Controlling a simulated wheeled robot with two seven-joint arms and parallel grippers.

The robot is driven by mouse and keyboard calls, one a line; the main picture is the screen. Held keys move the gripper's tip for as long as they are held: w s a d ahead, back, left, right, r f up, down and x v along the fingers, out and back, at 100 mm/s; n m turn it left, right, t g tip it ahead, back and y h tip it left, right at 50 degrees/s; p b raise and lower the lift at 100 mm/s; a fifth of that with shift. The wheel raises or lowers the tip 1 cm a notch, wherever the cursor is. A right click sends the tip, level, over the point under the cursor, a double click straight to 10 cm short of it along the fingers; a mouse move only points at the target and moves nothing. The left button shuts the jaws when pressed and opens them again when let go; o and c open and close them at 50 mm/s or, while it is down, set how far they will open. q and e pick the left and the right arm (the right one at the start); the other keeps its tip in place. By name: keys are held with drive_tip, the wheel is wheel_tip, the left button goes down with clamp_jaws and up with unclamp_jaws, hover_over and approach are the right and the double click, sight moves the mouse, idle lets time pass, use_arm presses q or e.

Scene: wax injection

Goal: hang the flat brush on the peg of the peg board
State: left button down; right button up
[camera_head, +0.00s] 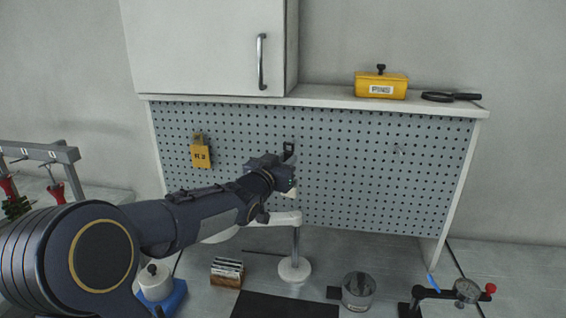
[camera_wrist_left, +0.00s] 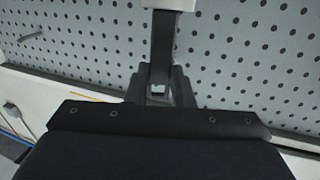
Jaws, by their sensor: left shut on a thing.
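The flat brush is in my left gripper (camera_head: 284,172), which is shut on it in front of the peg board (camera_head: 350,190). In the head view the dark end of the brush (camera_head: 289,147), with an opening in it, sticks up above the gripper, and a pale part shows just below. In the left wrist view a dark strip of the brush (camera_wrist_left: 162,45) runs up from the fingers (camera_wrist_left: 158,90) to a pale part. A small peg (camera_head: 398,149) shows on the board, right of the gripper. My right gripper is not in view.
A cabinet (camera_head: 205,45) is above. A yellow box (camera_head: 381,86) and a magnifier (camera_head: 450,97) lie on the top ledge. A glass jar (camera_head: 358,291), a card rack (camera_head: 227,271) and a dial gauge (camera_head: 467,291) stand below.

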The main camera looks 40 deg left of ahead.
use_arm(q)
drive_tip(key=shift+w+a+p, duration=0.2)
drive_tip(key=shift+w+a, duration=0.15)
drive_tip(key=shift+w, duration=0.2)
drive_tip(key=shift+w+a+p, duration=0.2)
drive_tip(key=shift+w+a, duration=0.1)
drive_tip(key=shift+w, duration=0.25)
drive_tip(key=w, duration=0.1)
drive_tip(key=w+a, duration=0.1)
drive_tip(key=shift+w+a+f, duration=0.25)
drive_tip(key=shift+w+f, duration=0.1)
drive_tip(key=shift+w, duration=0.05)
drive_tip(key=shift+w+f, duration=0.1)
drive_tip(key=shift+f, duration=0.15)
drive_tip(key=c, duration=1.2)
unclamp_jaws()
drive_tip(key=shift+f, duration=0.1)
